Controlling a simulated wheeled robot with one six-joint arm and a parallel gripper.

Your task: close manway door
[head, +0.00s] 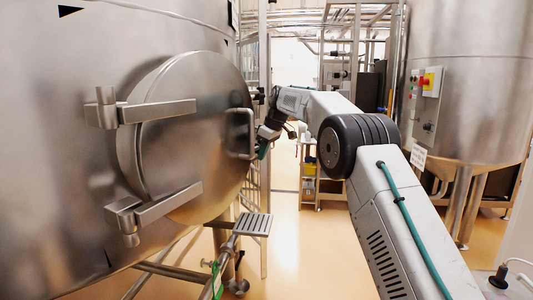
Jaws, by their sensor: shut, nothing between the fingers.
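The round steel manway door (190,135) is on the big tank at left, carried by two hinge arms (155,112) on its left side. It lies close to its round frame; I cannot tell whether it is fully seated or slightly ajar. A U-shaped door handle (236,134) stands out near the door's right edge. My gripper (262,149) is just right of the handle, at the door's edge. It is shut with nothing in it. The fingertips are small and partly hidden, so I cannot tell whether they touch the door.
A small grated step (253,224) and pipes stand below the door. A second steel tank (470,85) with a control box (427,82) is at right. A shelf cart (310,180) stands behind my arm. The orange floor (310,255) is open in the middle.

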